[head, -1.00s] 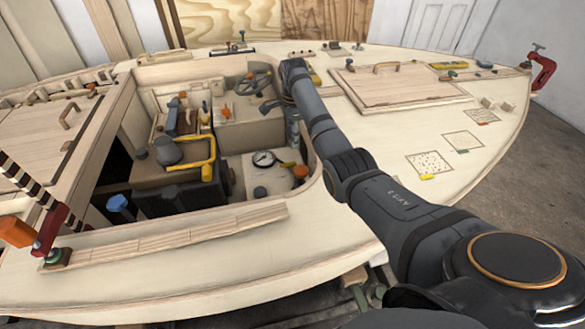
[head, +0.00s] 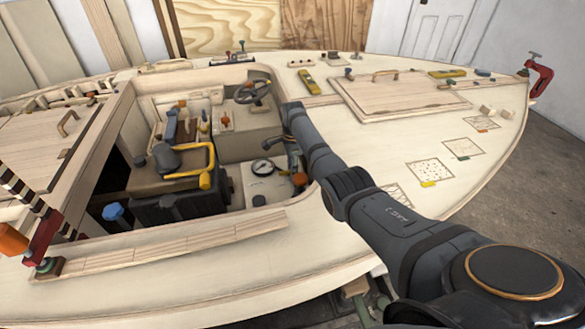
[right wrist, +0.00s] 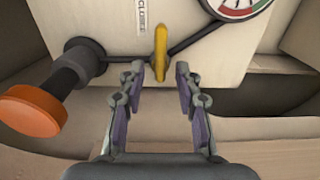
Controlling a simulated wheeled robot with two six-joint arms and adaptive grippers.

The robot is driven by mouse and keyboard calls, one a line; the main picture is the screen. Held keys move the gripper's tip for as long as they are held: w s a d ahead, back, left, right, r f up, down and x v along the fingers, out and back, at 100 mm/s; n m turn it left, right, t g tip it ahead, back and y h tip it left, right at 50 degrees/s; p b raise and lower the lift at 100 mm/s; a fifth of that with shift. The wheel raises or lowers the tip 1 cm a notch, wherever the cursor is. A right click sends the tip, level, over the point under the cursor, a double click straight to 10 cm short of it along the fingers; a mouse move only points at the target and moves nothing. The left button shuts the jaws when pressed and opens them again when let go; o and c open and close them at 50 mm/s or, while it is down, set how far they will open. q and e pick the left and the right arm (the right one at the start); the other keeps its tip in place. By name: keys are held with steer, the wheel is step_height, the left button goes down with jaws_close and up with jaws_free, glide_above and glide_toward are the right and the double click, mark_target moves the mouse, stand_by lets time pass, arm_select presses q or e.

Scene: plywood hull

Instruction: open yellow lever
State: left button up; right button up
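The yellow lever (right wrist: 161,52) is a narrow upright handle on a dark rod in the right wrist view. It stands in front of a pale panel beside a label whose visible letters read "CLOSE". My right gripper (right wrist: 161,78) is open, its fingertips just below the lever's lower end and on either side of its line. I see no grip on the lever. In the head view my right gripper (head: 281,148) is over the cockpit's right side, by the gauge (head: 262,167); the lever is hidden there. My left gripper is in neither view.
An orange knob (right wrist: 30,110) on a dark stem stands left of the lever. A gauge (right wrist: 240,5) is at upper right. In the head view, a yellow bar (head: 206,168) on dark machinery and the cockpit walls surround the workspace. The deck hatch (head: 400,92) lies right.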

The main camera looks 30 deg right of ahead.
steer(key=shift+c, duration=0.3)
jaws_close()
